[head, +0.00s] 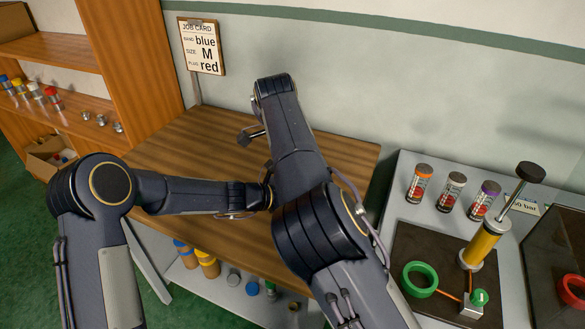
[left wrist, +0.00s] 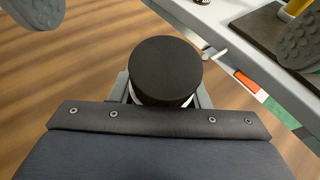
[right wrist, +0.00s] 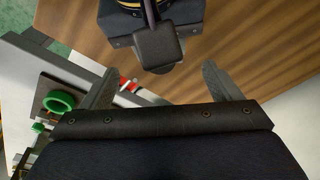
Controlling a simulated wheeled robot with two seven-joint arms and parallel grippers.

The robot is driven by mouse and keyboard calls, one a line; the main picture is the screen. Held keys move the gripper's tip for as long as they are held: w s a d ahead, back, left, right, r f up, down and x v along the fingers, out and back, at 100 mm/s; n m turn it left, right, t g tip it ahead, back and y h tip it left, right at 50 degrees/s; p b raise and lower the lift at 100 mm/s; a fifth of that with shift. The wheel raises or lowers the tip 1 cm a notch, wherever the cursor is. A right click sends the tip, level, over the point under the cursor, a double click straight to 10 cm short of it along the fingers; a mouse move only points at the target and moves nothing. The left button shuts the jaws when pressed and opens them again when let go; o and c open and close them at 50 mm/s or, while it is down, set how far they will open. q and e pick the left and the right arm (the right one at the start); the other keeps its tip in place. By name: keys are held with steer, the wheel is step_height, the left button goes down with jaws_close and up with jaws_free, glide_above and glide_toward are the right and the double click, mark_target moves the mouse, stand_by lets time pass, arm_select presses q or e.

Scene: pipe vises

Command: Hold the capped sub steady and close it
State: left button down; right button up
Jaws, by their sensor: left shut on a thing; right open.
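The capped sub shows in the left wrist view as a round black cap (left wrist: 165,70) with a thin white rim below it. My left gripper (left wrist: 163,100) is shut on it, its grey fingers on either side below the cap. In the head view my right arm hides the sub and most of the left gripper. My right gripper (right wrist: 158,85) is open and empty. In the right wrist view, its fingers stand apart on either side of my left gripper's front end. Its grey fingertips also show at the upper corners of the left wrist view, clear of the cap.
The wooden tabletop (head: 175,145) below my grippers is bare. At the right, a grey bench (head: 402,190) carries several capped jars, a yellow pump (head: 484,243) and a green ring (head: 419,279). A job card (head: 203,47) reads blue, M, red. Shelves (head: 70,60) stand at the left.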

step_height(320, 180, up, 7)
steer(key=a, duration=0.1)
steer(key=shift+s+r, duration=0.2)
steer(key=shift+s, duration=0.05)
steer(key=shift+a, duration=0.1)
arm_select(q)
steer(key=c, duration=0.7)
jaws_free()
steer(key=shift+v, duration=3.9)
arm_select(e)
steer(key=shift+f, duration=0.25)
